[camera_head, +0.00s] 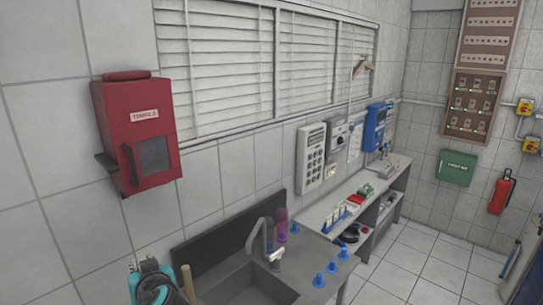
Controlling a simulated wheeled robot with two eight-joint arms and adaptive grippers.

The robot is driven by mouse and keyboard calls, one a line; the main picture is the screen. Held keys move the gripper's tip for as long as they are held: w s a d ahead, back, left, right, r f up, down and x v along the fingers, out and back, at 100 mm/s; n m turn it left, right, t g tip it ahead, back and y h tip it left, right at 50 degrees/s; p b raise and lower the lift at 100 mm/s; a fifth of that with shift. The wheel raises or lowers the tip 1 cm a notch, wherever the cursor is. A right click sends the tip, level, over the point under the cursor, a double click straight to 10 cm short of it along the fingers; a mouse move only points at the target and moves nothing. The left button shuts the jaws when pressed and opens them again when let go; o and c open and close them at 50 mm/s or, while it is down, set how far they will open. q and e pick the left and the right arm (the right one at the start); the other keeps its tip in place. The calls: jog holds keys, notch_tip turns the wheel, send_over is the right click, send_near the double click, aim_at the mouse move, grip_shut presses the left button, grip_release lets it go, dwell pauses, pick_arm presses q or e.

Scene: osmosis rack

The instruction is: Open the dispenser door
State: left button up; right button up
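The red dispenser (115,110) hangs on the tiled wall at the left, with a white "TOWELS" label on its front. Its lower front has a door with a small dark window (154,156) and a dark upright handle (129,165) at the window's left. The door looks shut, with no gap showing. A dark piece (105,161) sticks out at the dispenser's lower left side. I see neither of my grippers clearly in this view, and nothing touches the dispenser.
A sink (245,283) with a grey tap (262,240) is below and right of the dispenser. A teal and dark item (152,284) stands at the bottom left. A bench (325,212) with small items runs along the wall. The floor (425,265) at right is clear.

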pick_arm(q)
jog(key=s+d+f+m+g+h+b, duration=0.1)
jog(key=s+d+f+m+h+b, duration=0.3)
jog(key=f, duration=0.7)
jog(key=s+d+f+g+h+b, duration=0.2)
jog(key=s+d+f+b, duration=0.4)
jog(key=f, duration=0.5)
jog(key=s+d+f+m+g+h+b, duration=0.1)
jog(key=s+d+f+m+h+b, duration=0.3)
jog(key=f, duration=0.8)
pick_arm(e)
notch_tip(320, 180, down, 17)
jog(key=b, duration=0.1)
pick_arm(q)
jog(key=m+t+y+p, duration=0.7)
jog(key=m+y+p, duration=0.5)
jog(key=m+p, duration=1.6)
send_near(132, 162)
jog(key=w+a+n+p, duration=0.1)
jog(key=w+a, duration=0.1)
jog(key=w, duration=0.1)
jog(key=p+x, duration=0.1)
jog(key=x, duration=0.6)
jog(key=shift+a+f, duration=0.1)
jog(key=shift+f, duration=0.05)
pick_arm(e)
notch_tip(132, 162, up, 30)
jog(key=shift+f, duration=0.2)
